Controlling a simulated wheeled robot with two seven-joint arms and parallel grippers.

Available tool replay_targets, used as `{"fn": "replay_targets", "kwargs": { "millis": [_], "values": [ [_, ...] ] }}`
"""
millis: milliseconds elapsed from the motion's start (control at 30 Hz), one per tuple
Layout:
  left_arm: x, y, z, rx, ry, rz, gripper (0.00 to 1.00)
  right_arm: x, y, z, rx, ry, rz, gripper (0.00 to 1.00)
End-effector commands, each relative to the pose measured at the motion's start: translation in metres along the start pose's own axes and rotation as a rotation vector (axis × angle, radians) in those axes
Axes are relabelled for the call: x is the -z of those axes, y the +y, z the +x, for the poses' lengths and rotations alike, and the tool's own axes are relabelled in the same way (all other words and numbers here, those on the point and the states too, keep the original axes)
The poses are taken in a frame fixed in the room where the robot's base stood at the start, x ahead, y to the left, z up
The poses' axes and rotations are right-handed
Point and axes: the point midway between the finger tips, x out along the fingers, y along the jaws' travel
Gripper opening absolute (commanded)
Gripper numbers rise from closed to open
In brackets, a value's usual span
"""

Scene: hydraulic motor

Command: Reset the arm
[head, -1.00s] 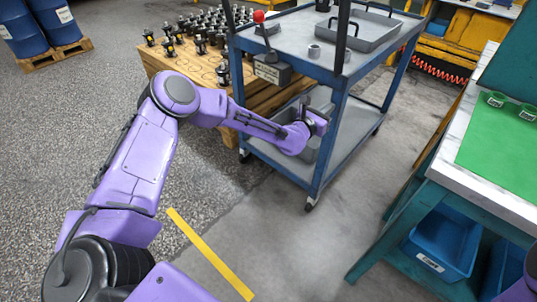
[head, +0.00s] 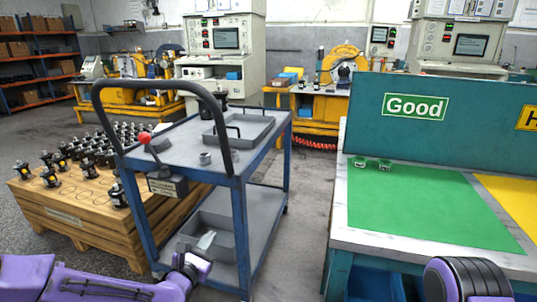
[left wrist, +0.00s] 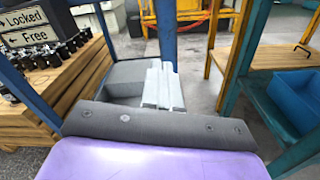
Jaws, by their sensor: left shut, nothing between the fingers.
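My left arm comes in low at the left of the head view. My left gripper (head: 206,242) shows in front of the lower shelf of the blue cart (head: 243,215). In the left wrist view its pale fingers (left wrist: 161,85) are together, with nothing between them. Behind them is a grey bin (left wrist: 122,72), which also shows on the lower shelf in the head view (head: 222,222). Part of my right arm shows at the bottom right of the head view; its gripper is out of view.
A wooden pallet stack (head: 80,222) with several black motors stands left of the cart. The cart top holds a grey tray (head: 240,130) and a small grey ring (head: 205,158). A workbench with a green mat (head: 430,205) stands right. Floor between cart and bench is clear.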

Motion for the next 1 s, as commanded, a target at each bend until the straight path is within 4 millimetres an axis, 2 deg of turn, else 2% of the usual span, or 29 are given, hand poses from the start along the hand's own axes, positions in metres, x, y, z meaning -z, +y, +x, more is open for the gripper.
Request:
{"fn": "replay_targets", "kwargs": {
  "millis": [67, 167, 200, 267, 300, 367, 400, 500, 700, 800, 833, 867, 900, 1000],
  "values": [
    [0.021, -0.008, -0.011, 0.009, 0.087, 0.227, 0.0, 0.0, 0.0, 0.0, 0.0, 0.0, 0.0, 0.43],
    [0.071, -0.043, -0.045, 0.133, 0.254, 0.603, 0.0, 0.0, 0.0, 0.0, 0.0, 0.0, 0.0, 0.43],
    [0.096, -0.059, -0.066, 0.217, 0.324, 0.762, 0.0, 0.0, 0.0, 0.0, 0.0, 0.0, 0.0, 0.43],
    [0.133, -0.08, -0.103, 0.368, 0.416, 0.989, 0.0, 0.0, 0.0, 0.0, 0.0, 0.0, 0.0, 0.43],
    [0.155, -0.091, -0.13, 0.476, 0.466, 1.128, 0.0, 0.0, 0.0, 0.0, 0.0, 0.0, 0.0, 0.43],
    [0.184, -0.101, -0.171, 0.64, 0.525, 1.315, 0.0, 0.0, 0.0, 0.0, 0.0, 0.0, 0.0, 0.43],
    [0.2, -0.104, -0.198, 0.747, 0.557, 1.42, 0.0, 0.0, 0.0, 0.0, 0.0, 0.0, 0.0, 0.43],
    [0.229, -0.103, -0.259, 0.988, 0.611, 1.626, 0.0, 0.0, 0.0, 0.0, 0.0, 0.0, 0.0, 0.43],
    [0.257, -0.077, -0.359, 1.353, 0.708, 1.851, 0.0, 0.0, 0.0, 0.0, 0.0, 0.0, 0.0, 0.43],
    [0.263, -0.062, -0.394, 1.488, 0.717, 1.941, 0.0, 0.0, 0.0, 0.0, 0.0, 0.0, 0.0, 0.43],
    [0.265, -0.066, -0.402, 1.523, 0.696, 1.954, 0.0, 0.0, 0.0, 0.0, 0.0, 0.0, 0.0, 0.43],
    [0.241, -0.058, -0.398, 1.503, 0.705, 1.946, 0.0, 0.009, 0.002, -0.022, 0.0, -0.001, 0.0, 0.43],
    [0.227, -0.054, -0.397, 1.498, 0.708, 1.942, 0.0, 0.014, 0.003, -0.035, 0.0, -0.001, 0.0, 0.43],
    [0.2, -0.047, -0.397, 1.496, 0.708, 1.94, 0.0, 0.026, 0.005, -0.061, 0.0, 0.001, 0.0, 0.43]
  ]
}}
